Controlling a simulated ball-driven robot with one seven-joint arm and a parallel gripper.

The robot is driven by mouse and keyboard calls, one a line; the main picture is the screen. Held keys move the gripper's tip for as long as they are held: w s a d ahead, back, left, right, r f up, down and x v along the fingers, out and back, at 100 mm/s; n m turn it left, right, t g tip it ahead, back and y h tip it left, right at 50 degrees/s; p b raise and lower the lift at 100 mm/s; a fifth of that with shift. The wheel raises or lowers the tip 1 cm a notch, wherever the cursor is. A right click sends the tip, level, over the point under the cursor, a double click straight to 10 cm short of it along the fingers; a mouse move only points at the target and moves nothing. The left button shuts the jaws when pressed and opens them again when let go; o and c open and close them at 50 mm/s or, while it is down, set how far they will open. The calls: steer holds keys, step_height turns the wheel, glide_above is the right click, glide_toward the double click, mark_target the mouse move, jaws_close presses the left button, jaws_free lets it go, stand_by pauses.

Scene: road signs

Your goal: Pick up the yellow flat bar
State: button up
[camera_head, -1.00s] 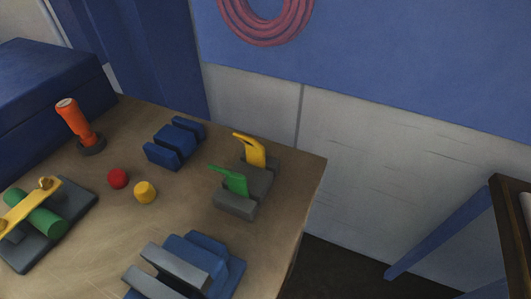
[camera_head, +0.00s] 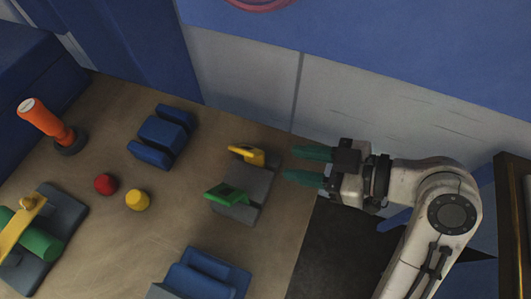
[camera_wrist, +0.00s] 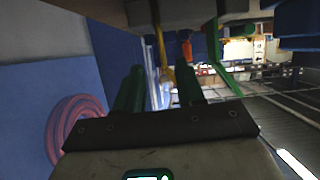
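A yellow flat upright piece (camera_head: 252,155) with a bent top stands in a grey slotted block (camera_head: 257,183) near the table's right edge. A green piece (camera_head: 226,194) of similar shape stands beside it. My gripper (camera_head: 305,165) is open and empty, just right of the block, with its dark green fingers pointing left. In the wrist view the yellow piece (camera_wrist: 164,50) shows beyond and between the open fingers (camera_wrist: 160,88), and the green piece (camera_wrist: 217,60) is to its right. Another yellow bar (camera_head: 20,228) lies across a green cylinder (camera_head: 40,243) at the far left.
The wooden table (camera_head: 180,225) also holds a red ball (camera_head: 105,184), a yellow knob (camera_head: 137,200), an orange-handled tool (camera_head: 48,122) and blue blocks (camera_head: 163,134). A blue-grey block (camera_head: 205,278) stands at the front. The wall is close behind the table.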

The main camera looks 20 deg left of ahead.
mark_target(261, 158)
steer(key=x, duration=0.3)
steer(key=shift+a+f, duration=0.1)
steer(key=p+x, duration=0.1)
steer(key=x, duration=0.3)
steer(key=shift+s+a+p, duration=0.1)
steer(key=shift+a+p, duration=0.2)
steer(key=shift+p, duration=0.05)
steer(key=shift+a, duration=0.35)
jaws_close()
